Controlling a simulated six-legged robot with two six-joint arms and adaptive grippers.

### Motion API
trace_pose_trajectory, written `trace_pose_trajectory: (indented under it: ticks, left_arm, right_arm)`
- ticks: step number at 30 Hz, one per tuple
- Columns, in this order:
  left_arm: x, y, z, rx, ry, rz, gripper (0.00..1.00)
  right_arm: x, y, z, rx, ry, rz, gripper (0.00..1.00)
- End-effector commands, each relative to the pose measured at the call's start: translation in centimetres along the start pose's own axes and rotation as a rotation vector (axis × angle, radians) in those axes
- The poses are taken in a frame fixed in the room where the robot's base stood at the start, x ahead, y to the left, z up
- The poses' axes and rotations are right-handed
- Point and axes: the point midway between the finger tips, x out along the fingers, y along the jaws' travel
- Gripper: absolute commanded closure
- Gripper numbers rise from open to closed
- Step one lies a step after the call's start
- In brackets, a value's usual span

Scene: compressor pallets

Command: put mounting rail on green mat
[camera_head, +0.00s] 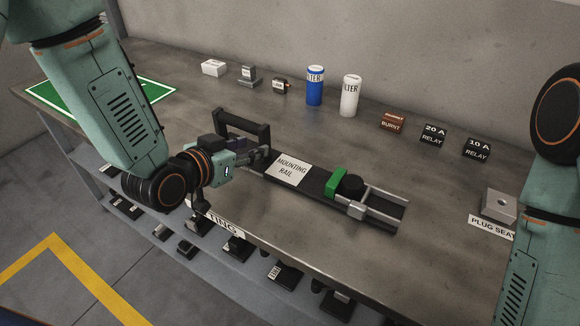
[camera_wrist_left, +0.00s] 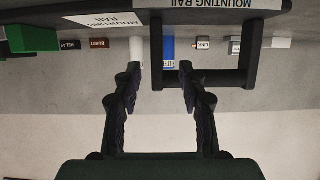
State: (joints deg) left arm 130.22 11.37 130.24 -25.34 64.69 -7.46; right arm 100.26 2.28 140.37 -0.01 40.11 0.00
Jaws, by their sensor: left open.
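The mounting rail (camera_head: 313,187) is a long dark bar with a white label, lying on the grey bench. A black upright handle (camera_head: 243,126) stands at its left end, and a green block (camera_head: 337,183) with a black knob sits toward its right end. My left gripper (camera_head: 262,156) is at the handle's near side. In the left wrist view, which is upside down, its fingers (camera_wrist_left: 160,72) are apart, with one post of the handle (camera_wrist_left: 208,85) showing between them; contact cannot be told. The green mat (camera_head: 160,91) lies at the bench's far left, partly hidden by my left arm.
Behind the rail stand a blue filter (camera_head: 315,86), a white filter (camera_head: 350,96), a burnt relay (camera_head: 394,122) and two black relays (camera_head: 433,134). A plug seat (camera_head: 499,206) is at the right. A lower shelf holds several dark items. Bench between mat and handle looks clear.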

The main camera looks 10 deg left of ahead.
Motion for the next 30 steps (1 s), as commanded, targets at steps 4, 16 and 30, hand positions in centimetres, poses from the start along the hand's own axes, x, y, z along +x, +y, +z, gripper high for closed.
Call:
trace_pose_trajectory:
  ticks: [4,16,30]
  left_arm:
    - [1.9,0.3,-0.1,0.004,0.001,0.000,0.58]
    - [3.5,0.2,-0.2,-0.001,0.000,0.000,0.58]
    - [3.4,0.2,-0.2,-0.001,0.000,-0.001,0.96]
  right_arm:
    - [0.6,0.0,0.0,0.000,0.000,0.000,0.45]
    - [0.8,0.0,0.0,0.000,0.000,0.000,0.45]
    - [0.8,0.0,0.0,0.000,0.000,0.000,0.45]
